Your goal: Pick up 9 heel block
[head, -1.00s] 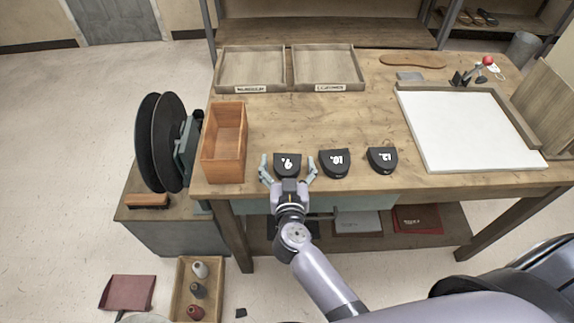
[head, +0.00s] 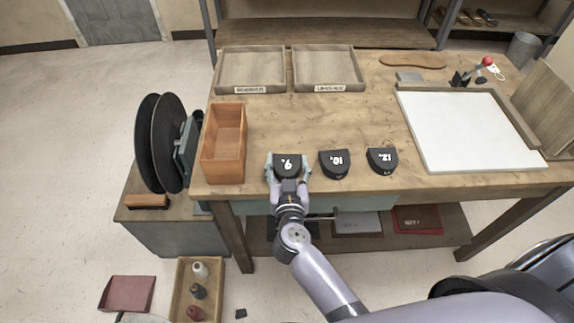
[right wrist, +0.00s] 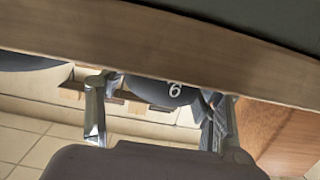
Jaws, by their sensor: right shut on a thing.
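The black heel block marked 9 (head: 288,163) lies at the front edge of the wooden workbench (head: 300,120). My right gripper (head: 288,170) is shut on it, one finger at each side. The heel block marked 10 (head: 335,163) and the one marked 12 (head: 382,160) lie to the right in the same row, apart from the gripper. My left gripper is not in view.
An open wooden box (head: 224,145) stands left of the block. Two labelled trays (head: 325,88) lie at the back. A white board (head: 465,130) lies on the right. The middle of the bench is clear.

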